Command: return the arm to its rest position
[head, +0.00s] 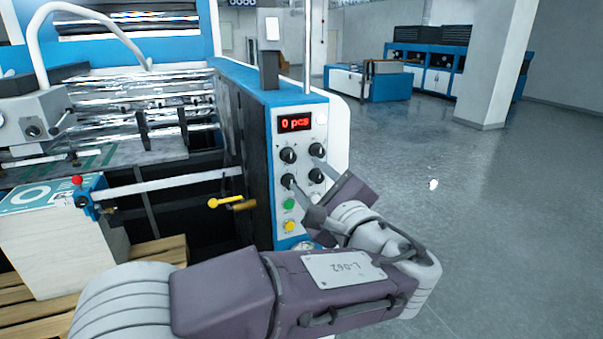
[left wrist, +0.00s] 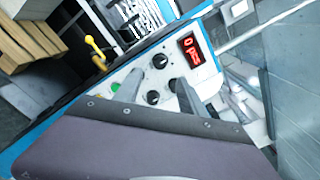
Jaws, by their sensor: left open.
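My left gripper (head: 305,167) is open in front of the control panel (head: 285,158) of the laminating machine. Its two fingers are spread apart with nothing between them. In the head view, one fingertip overlaps the lower left black knob and the other the upper right one; I cannot tell whether they touch. My left arm (head: 225,295) reaches in across the bottom of the picture. In the left wrist view the open fingers (left wrist: 153,82) point at the same panel, with a black knob (left wrist: 160,61) beyond the gap. My right gripper is not in view.
The panel has a red display (head: 295,123) reading "0 pcs", a green button (head: 289,204) and a yellow button (head: 290,226). A yellow lever (head: 226,202) sticks out left of it. A paper stack (head: 62,245) stands on a wooden pallet. Open floor (head: 500,220) lies right.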

